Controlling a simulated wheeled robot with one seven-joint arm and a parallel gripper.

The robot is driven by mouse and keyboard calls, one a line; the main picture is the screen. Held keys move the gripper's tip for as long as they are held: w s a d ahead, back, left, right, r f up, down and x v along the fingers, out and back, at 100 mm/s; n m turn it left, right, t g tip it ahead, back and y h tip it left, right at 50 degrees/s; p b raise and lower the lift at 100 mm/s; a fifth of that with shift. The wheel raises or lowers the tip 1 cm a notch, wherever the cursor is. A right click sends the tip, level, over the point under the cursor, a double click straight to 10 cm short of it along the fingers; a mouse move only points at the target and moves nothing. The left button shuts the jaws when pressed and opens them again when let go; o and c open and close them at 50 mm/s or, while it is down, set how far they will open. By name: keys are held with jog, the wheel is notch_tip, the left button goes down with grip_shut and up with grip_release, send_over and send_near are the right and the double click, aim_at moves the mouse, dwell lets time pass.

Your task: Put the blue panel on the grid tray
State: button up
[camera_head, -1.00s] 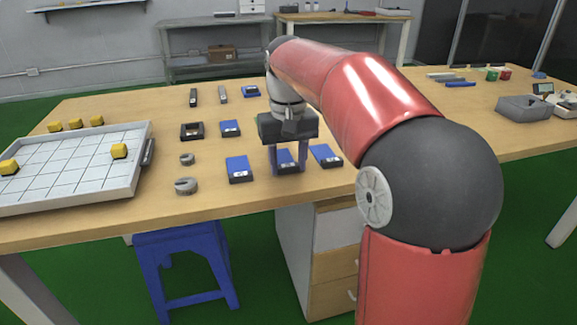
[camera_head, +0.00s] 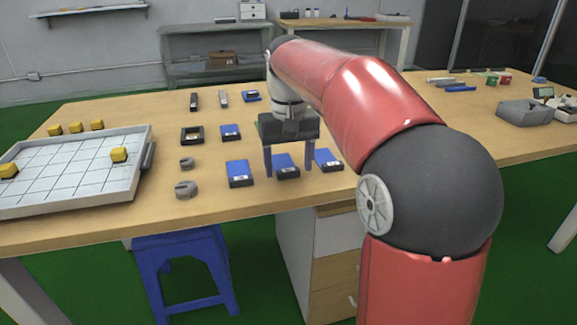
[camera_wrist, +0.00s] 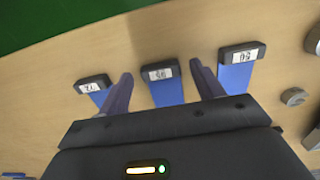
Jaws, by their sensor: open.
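Several blue panels with dark labelled ends lie on the wooden table. The middle front panel (camera_head: 287,167) lies below my gripper (camera_head: 288,170); another lies on its left (camera_head: 238,172) and one on its right (camera_head: 327,159). In the wrist view, this middle panel (camera_wrist: 166,91) shows between the two spread fingers of my gripper (camera_wrist: 161,72), which is open and empty. The white grid tray (camera_head: 72,172) is at the left of the table, with yellow cubes on it. The tray is outside the wrist view.
Two grey round parts (camera_head: 186,189) and a dark square frame (camera_head: 192,135) lie between the tray and the panels. Another panel (camera_head: 230,131) and slim bars (camera_head: 194,101) lie farther back. A grey bin (camera_head: 525,112) stands at the right. A blue stool (camera_head: 185,268) stands below the front edge.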

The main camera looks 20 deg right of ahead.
notch_tip(320, 180, up, 6)
jog(key=shift+w+r+p, duration=0.1)
jog(key=shift+w+p, duration=0.05)
jog(key=shift+p, duration=0.4)
jog(key=shift+r, duration=0.4)
